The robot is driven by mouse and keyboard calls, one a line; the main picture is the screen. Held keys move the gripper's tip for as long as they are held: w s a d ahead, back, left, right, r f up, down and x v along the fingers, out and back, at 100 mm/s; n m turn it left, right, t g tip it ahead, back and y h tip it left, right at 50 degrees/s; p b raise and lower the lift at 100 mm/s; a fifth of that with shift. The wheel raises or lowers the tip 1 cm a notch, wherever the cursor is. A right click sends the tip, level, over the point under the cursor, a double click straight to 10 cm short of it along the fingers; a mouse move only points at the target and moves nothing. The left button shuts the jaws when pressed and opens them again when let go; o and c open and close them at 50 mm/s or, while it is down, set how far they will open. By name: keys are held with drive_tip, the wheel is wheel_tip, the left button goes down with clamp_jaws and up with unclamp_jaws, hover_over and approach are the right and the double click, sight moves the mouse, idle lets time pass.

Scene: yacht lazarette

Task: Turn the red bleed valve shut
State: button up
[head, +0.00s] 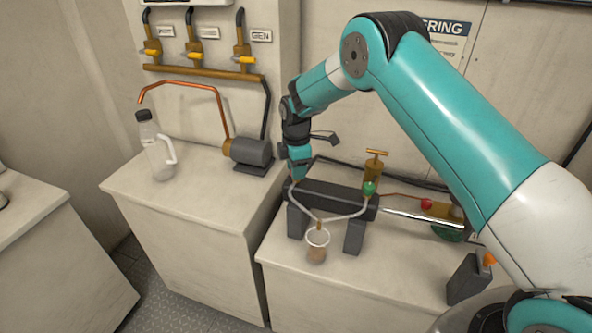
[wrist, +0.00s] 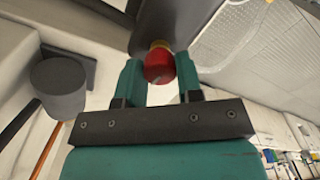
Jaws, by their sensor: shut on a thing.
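The red bleed valve (wrist: 158,66) shows in the wrist view as a red knob on a brass collar, between my two teal fingers. A pale line marks the knob; I cannot tell from it how far the valve is turned. My gripper (wrist: 160,76) is shut on the knob. In the head view my gripper (head: 298,177) points down at the left end of a dark block (head: 328,194) and hides the red valve there. A green knob (head: 369,188) sits at the block's right end.
Pale tubes run from the block's ends to a clear cup (head: 317,247) holding brownish liquid. A brass T-handled fitting (head: 375,165) stands behind the block.

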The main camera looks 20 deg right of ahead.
drive_tip(key=m+b, duration=0.2)
drive_tip(key=m, duration=0.2)
drive_tip(key=m+b, duration=0.1)
drive_tip(key=m, duration=0.3)
drive_tip(key=m+b, duration=0.1)
drive_tip(key=m, duration=0.3)
drive_tip(key=shift+m, duration=0.3)
drive_tip(key=shift+r+m+b, duration=0.1)
drive_tip(key=shift+m+b, duration=0.3)
drive_tip(key=shift+m, duration=1.4)
drive_tip(key=o, duration=0.9)
wheel_tip(320, 180, up, 17)
drive_tip(key=b, duration=0.2)
drive_tip(key=shift+r+b, duration=0.15)
drive_tip(key=shift+b, duration=0.15)
